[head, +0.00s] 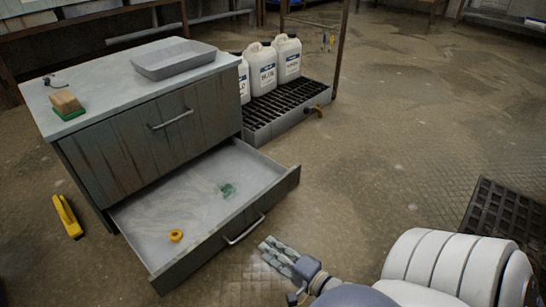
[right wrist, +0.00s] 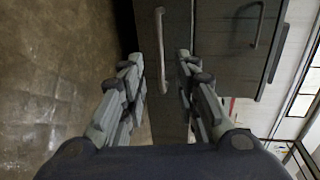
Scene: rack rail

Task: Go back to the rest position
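My right gripper (head: 270,248) is in front of the pulled-out lower drawer (head: 190,255) of a grey cabinet. In the right wrist view its two fingers (right wrist: 160,62) are apart with nothing held between them. The lower drawer's bar handle (head: 244,229) shows just beyond the fingertips; it also shows in the right wrist view (right wrist: 162,50), apart from the fingers as far as I can tell. A yellow ring (head: 176,235) lies in the drawer near its front. My left gripper is in neither view.
The upper drawer (head: 140,145) is shut. A grey tray (head: 172,68) and a sponge-like block (head: 66,103) are on the cabinet top. White jugs (head: 288,62) stand on a black grate (head: 285,104). A yellow tool (head: 67,216) lies on the floor. Floor to the right is mostly clear.

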